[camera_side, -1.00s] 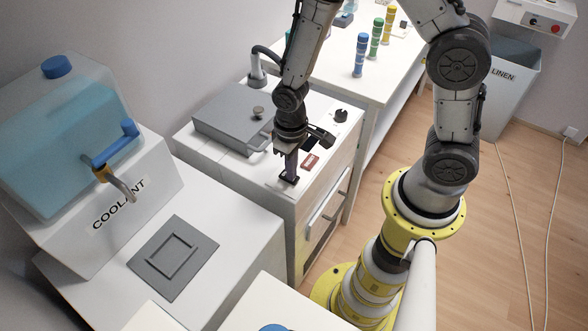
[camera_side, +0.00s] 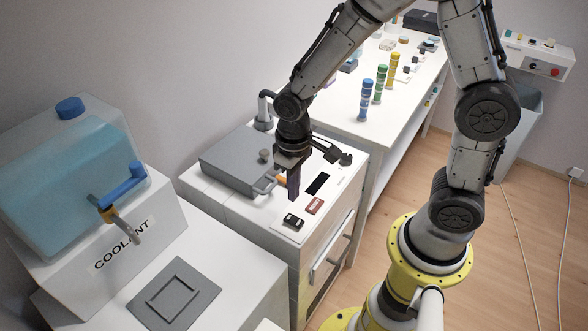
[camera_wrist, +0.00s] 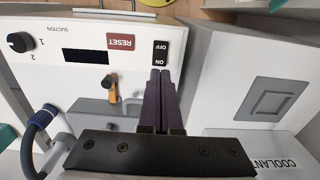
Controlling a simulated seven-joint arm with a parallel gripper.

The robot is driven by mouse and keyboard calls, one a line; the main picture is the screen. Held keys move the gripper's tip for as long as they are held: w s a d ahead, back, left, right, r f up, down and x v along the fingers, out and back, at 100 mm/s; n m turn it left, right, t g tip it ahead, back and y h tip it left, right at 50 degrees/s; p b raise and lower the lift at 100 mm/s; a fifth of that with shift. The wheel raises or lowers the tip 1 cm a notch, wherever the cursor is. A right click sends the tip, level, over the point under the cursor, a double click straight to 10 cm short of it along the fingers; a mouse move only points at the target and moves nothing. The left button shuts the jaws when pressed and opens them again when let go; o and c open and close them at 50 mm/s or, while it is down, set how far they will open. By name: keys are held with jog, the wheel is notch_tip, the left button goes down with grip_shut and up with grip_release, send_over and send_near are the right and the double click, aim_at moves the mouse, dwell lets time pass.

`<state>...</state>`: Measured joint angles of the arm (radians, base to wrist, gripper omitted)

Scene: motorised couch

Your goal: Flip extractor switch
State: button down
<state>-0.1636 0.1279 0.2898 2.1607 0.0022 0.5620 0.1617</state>
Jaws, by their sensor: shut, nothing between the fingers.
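The extractor switch, a black rocker marked OFF and ON, sits on the white control panel in the side view (camera_side: 293,221) and the wrist view (camera_wrist: 161,54). I cannot tell which end is pressed. My gripper (camera_side: 293,196) is shut and empty, pointing down. Its fingertips are behind the switch in the side view and appear just beside the ON end in the wrist view (camera_wrist: 160,74). They look raised above the panel, apart from the switch.
A red RESET button (camera_wrist: 121,42), a black display (camera_wrist: 85,56) and a suction knob (camera_wrist: 20,42) share the panel. A grey lidded box (camera_side: 238,160) and orange lever (camera_wrist: 112,88) are close by. The coolant tank (camera_side: 75,185) stands at the left.

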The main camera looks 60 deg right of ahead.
notch_tip(320, 180, up, 7)
send_over(289, 218)
jog(key=s, duration=0.1)
jog(key=shift+s+d+f, duration=0.15)
jog(key=shift+f, duration=0.05)
jog(key=shift+w+f, duration=0.1)
jog(key=shift+w, duration=0.4)
dwell(0.4)
notch_tip(289, 218, down, 14)
jog(key=shift+w, duration=0.15)
dwell(0.4)
jog(key=shift+f, duration=0.1)
